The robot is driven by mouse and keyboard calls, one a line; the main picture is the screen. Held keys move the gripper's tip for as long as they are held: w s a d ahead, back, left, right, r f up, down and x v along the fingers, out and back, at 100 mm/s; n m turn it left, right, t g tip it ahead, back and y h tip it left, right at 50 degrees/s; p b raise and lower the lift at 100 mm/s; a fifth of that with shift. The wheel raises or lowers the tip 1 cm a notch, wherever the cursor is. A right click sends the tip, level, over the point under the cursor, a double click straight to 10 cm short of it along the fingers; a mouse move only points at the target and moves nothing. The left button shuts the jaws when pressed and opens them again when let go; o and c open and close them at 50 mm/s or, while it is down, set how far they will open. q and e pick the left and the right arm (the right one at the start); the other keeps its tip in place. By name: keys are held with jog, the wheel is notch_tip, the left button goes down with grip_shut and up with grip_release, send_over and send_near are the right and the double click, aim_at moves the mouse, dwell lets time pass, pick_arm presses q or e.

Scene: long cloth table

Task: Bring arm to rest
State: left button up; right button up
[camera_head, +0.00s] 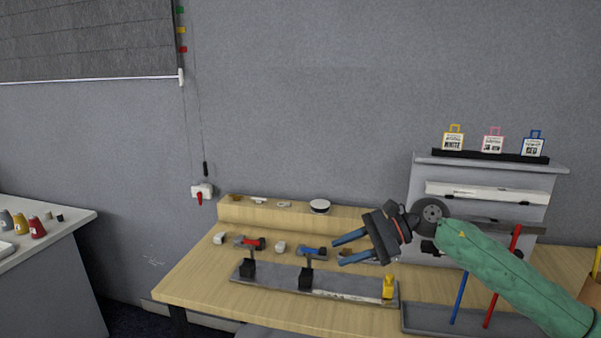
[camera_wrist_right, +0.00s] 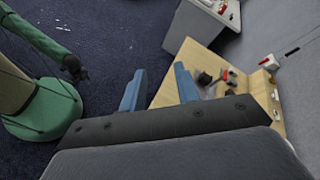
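My right gripper (camera_head: 342,250) is raised over the wooden table (camera_head: 200,275), its arm in a green sleeve coming in from the right. Its two blue fingers are spread apart with nothing between them. In the right wrist view the same fingers (camera_wrist_right: 158,92) stand apart, with dark floor and the table edge beyond. My left gripper is not in the head view. A green-sleeved arm of mine shows at the left of the right wrist view, ending in a dark part (camera_wrist_right: 75,68) whose state is too small to tell.
A grey rack (camera_head: 330,285) with black, red, blue and yellow tools lies below the gripper. A grey tray (camera_head: 425,320) holds upright blue and red rods. A grey shelf unit (camera_head: 430,170) with small bags stands behind. A side table (camera_head: 60,245) with small bottles is at left.

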jog(key=s+a+r+m+t+y, duration=0.2)
jog(key=a+m+t+y, duration=0.5)
jog(key=m, duration=0.6)
jog(key=s+d+f+n+t+h, duration=0.25)
jog(key=d+f+n+h, duration=0.4)
jog(key=n, duration=0.55)
jog(key=s+d+f+n+t+h, duration=0.1)
jog(key=d+f+n+t+h, duration=0.3)
jog(key=f+n+h, duration=0.6)
jog(key=s+d+f+n+t+h, duration=0.25)
jog(key=d+f+n, duration=0.35)
jog(key=n, duration=0.7)
jog(key=s+d+f+m+g+h, duration=0.1)
jog(key=s+f+m+g, duration=0.45)
jog(key=s+f, duration=0.6)
jog(key=s+d+f+m+g, duration=0.1)
jog(key=s+f+m+g, duration=0.5)
jog(key=s, duration=0.9)
jog(key=s+a+f+n+g, duration=0.1)
jog(key=a+f, duration=0.1)
jog(key=f, duration=1.4)
jog(key=s+a+f+n+g, duration=0.1)
jog(key=s+a+f, duration=0.1)
jog(key=f, duration=1.4)
jog(key=shift+a+g, duration=0.35)
jog(key=shift+a, duration=0.3)
